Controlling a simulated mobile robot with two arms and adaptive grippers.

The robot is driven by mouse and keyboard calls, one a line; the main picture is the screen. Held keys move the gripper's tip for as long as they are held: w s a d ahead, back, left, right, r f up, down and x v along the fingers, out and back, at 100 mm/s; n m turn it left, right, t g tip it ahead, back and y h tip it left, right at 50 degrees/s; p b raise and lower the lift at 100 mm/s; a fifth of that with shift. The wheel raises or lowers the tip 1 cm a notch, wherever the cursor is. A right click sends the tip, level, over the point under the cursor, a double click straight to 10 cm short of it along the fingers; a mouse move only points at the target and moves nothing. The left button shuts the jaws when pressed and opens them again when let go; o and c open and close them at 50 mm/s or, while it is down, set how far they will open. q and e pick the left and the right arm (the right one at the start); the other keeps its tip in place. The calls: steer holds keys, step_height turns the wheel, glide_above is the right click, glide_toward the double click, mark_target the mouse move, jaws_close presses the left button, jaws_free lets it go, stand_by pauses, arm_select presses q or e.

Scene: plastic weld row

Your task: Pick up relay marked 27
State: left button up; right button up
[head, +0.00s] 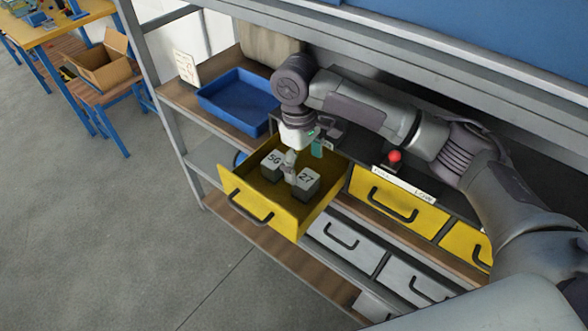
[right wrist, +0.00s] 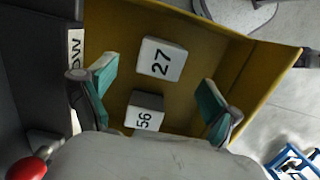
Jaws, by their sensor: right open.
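The relay marked 27 (head: 307,183) is a small grey block with a white label, lying in the open yellow drawer (head: 243,201). It also shows in the right wrist view (right wrist: 162,60). The similar relay marked 56 (head: 272,164) lies beside it, also seen in the right wrist view (right wrist: 145,111). My right gripper (head: 302,160) reaches down over the drawer, open and empty. In the right wrist view its teal-padded fingers (right wrist: 157,90) stand wide apart; relay 56 shows between them and relay 27 a little beyond. My left gripper is not in view.
A blue tray (head: 238,101) stands on the shelf behind the drawer. A red button (head: 394,156) stands right of the drawer, above closed yellow drawers (head: 396,205). Closed grey drawers (head: 341,238) are below. Drawer walls surround the relays closely.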

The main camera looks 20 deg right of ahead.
mark_target(307, 179)
steer(key=shift+w+f, duration=0.2)
steer(key=shift+f, duration=0.1)
steer(key=f, duration=0.1)
steer(key=s+f, duration=0.1)
steer(key=f, duration=0.1)
steer(key=shift+s+d+f+p, duration=0.15)
steer(key=shift+s+d+p, duration=0.1)
steer(key=shift+d+p, duration=0.1)
step_height(307, 179, down, 2)
steer(key=shift+w+f, duration=0.1)
steer(key=shift+f, duration=0.5)
steer(key=shift+c, duration=0.2)
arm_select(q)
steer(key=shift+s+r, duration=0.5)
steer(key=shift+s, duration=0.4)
arm_select(e)
steer(key=c, duration=1.3)
